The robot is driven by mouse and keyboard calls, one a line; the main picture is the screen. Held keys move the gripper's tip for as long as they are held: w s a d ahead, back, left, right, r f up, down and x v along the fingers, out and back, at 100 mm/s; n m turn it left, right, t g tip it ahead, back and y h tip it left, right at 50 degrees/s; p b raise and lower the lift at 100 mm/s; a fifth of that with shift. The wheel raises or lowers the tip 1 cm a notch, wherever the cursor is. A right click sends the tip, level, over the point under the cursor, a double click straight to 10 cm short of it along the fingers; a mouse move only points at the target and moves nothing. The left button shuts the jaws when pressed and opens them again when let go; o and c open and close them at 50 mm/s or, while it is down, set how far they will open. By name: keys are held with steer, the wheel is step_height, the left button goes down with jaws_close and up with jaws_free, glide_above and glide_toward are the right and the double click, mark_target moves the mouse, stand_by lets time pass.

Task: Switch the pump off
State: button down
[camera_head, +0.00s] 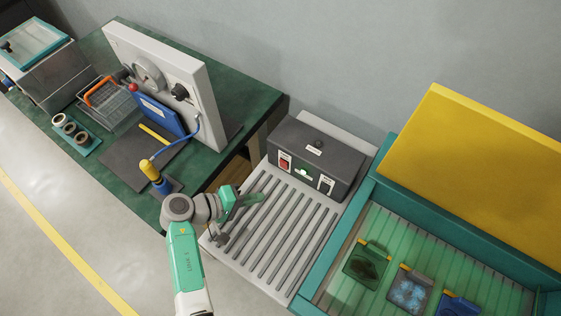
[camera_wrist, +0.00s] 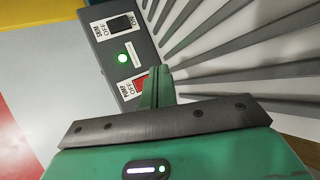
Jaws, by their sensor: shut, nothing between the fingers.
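A dark grey control box (camera_head: 318,150) stands on the ribbed grey rack. Its front carries a red rocker switch (camera_head: 284,163), a lit green lamp (camera_head: 303,173) and a black switch (camera_head: 325,185). In the wrist view, the red switch (camera_wrist: 139,86) has a PUMP label, and its right part is hidden by my fingers. The lamp (camera_wrist: 122,58) and the black switch (camera_wrist: 120,24), labelled SKIM, show clear. My gripper (camera_head: 262,196) is shut and empty, its fingers towards the red switch. Its fingertips (camera_wrist: 160,72) overlap the switch's edge; I cannot tell whether they touch it.
The ribbed rack (camera_head: 262,245) lies under my gripper. A teal tank (camera_head: 335,262) with a raised yellow lid (camera_head: 480,175) stands at the right. A green bench (camera_head: 245,98) at the left bears a white upright panel (camera_head: 165,70) and a yellow-topped cylinder (camera_head: 150,170) close to my arm.

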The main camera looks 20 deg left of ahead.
steer(key=b, duration=0.4)
glide_toward(287, 167)
steer(key=d+f, duration=0.1)
steer(key=w+d+f, duration=0.1)
steer(key=d+f, duration=0.1)
steer(key=shift+w+d+r+b, duration=0.15)
steer(key=shift+w+b, duration=0.15)
steer(key=shift+w, duration=0.3)
stand_by(1.2)
steer(key=shift+w+d, duration=0.1)
steer(key=shift+w, duration=0.3)
steer(key=shift+w+r+b, duration=0.1)
steer(key=shift+w+b, duration=0.2)
steer(key=shift+b, duration=0.05)
stand_by(0.4)
steer(key=shift+s, duration=0.1)
steer(key=shift+s+p, duration=0.55)
steer(key=shift+s, duration=0.1)
